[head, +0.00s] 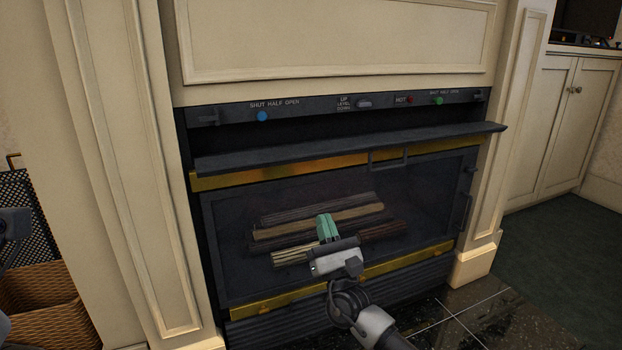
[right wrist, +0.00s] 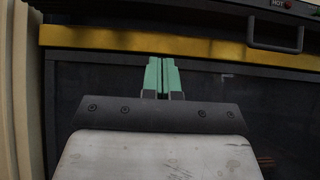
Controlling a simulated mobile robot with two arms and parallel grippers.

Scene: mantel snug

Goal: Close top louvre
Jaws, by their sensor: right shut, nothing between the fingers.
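The top louvre (head: 340,150) is a long dark flap across the upper fireplace front, under the control panel. It juts outward, with a dark gap above it. A dark bar handle (head: 388,160) hangs below its front edge, right of centre; it also shows in the right wrist view (right wrist: 276,34). My right gripper (head: 327,226) has green fingers, shut and empty, in front of the glass, below and left of the handle. In the right wrist view its fingertips (right wrist: 162,62) are just below the gold strip, left of the handle. No left fingers show.
The control panel (head: 330,108) carries labels, knobs and sliders above the louvre. A gold strip (head: 240,180) runs below it. Logs (head: 315,215) show behind the glass door. A wicker basket (head: 40,305) stands at the left. Cabinets (head: 565,120) stand at the right, beside open dark floor.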

